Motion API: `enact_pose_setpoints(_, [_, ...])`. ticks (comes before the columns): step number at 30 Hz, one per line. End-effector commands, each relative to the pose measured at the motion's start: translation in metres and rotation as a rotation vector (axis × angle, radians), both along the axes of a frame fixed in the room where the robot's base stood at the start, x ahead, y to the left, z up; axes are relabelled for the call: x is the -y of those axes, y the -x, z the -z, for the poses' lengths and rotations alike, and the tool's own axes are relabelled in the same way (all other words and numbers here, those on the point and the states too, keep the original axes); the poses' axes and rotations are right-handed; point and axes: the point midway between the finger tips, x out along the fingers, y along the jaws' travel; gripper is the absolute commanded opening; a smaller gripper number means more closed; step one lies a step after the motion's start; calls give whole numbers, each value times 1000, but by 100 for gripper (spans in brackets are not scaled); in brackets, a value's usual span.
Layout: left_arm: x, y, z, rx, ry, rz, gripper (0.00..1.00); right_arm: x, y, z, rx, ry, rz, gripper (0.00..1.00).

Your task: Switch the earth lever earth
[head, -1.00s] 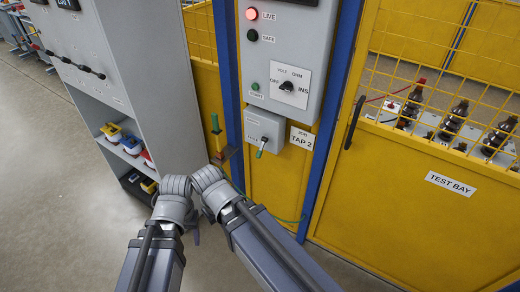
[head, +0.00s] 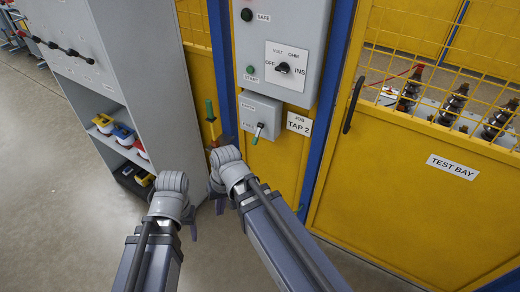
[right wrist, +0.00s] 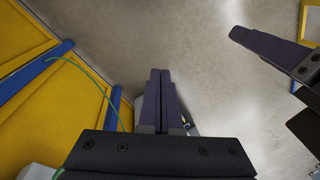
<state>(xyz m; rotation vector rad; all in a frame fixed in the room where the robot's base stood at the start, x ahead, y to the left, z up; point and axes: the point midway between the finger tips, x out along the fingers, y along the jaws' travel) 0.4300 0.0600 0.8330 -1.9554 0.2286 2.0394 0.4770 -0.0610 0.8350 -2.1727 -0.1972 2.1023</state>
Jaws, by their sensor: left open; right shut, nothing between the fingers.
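A green-handled rod (head: 210,112) hangs left of the lever box. A black selector knob (head: 283,68) is on the panel above. A grey cabinet with shelves (head: 125,145) stands left. The yellow test bay gate (head: 400,200) is right. A green wire (right wrist: 90,72) runs past the right gripper.

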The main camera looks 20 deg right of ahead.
Motion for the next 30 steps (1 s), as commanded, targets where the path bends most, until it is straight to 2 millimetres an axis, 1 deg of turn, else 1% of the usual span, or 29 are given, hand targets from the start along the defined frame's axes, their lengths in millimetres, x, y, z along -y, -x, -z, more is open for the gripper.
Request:
enact_pose_setpoints(1, [0, 0, 39, 0, 0, 0, 62, 9, -24, 34, 16, -90, 121, 0])
enact_pose_setpoints(4, [0, 0, 73, 0, -1, 0, 62, 26, -63, 54, 50, -281, 355, 0])
enact_pose_setpoints(5, [0, 0, 83, 0, -1, 0, 62, 34, -74, 58, 59, -337, 426, 0])
enact_pose_setpoints(6, [0, 0, 96, 0, -1, 1, 62, 45, -90, 63, 73, -416, 520, 0])
enact_pose_setpoints(8, [0, 0, 116, 0, -1, 1, 62, 66, -114, 68, 93, -534, 662, 0])
enact_pose_setpoints(9, [0, 0, 130, 0, -1, 1, 62, 83, -128, 71, 107, -613, 755, 0])
enact_pose_setpoints(11, [0, 0, 149, 0, -1, 1, 62, 111, -149, 73, 127, -734, 893, 0])
enact_pose_setpoints(12, [0, 0, 161, 0, -1, 1, 62, 132, -161, 73, 141, -813, 980, 0])
enact_pose_setpoints(14, [0, 0, 178, 0, -1, 1, 62, 165, -175, 73, 159, -929, 1103, 0])
enact_pose_setpoints(15, [0, 0, 187, 1, -2, 1, 62, 186, -183, 71, 171, -1002, 1175, 0])
enact_pose_setpoints(17, [0, 0, 200, 1, -2, 1, 62, 217, -191, 69, 186, -1103, 1269, 0])
enact_pose_setpoints(18, [0, 0, 207, 1, -2, 1, 62, 235, -195, 67, 193, -1162, 1322, 0])
enact_pose_setpoints(21, [0, 0, 219, 1, -2, 1, 62, 272, -199, 62, 208, -1281, 1422, 0])
enact_pose_setpoints(22, [0, 0, 221, 1, -2, 1, 62, 280, -199, 61, 210, -1308, 1441, 0])
enact_pose_setpoints(25, [0, 0, 225, 1, -2, 1, 62, 298, -200, 57, 217, -1365, 1484, 0])
enact_pose_setpoints(27, [0, 0, 225, 1, -2, 1, 62, 303, -200, 55, 218, -1383, 1496, 0])
enact_pose_setpoints(30, [0, 0, 224, 1, -2, 1, 62, 303, -200, 53, 217, -1387, 1499, 0])
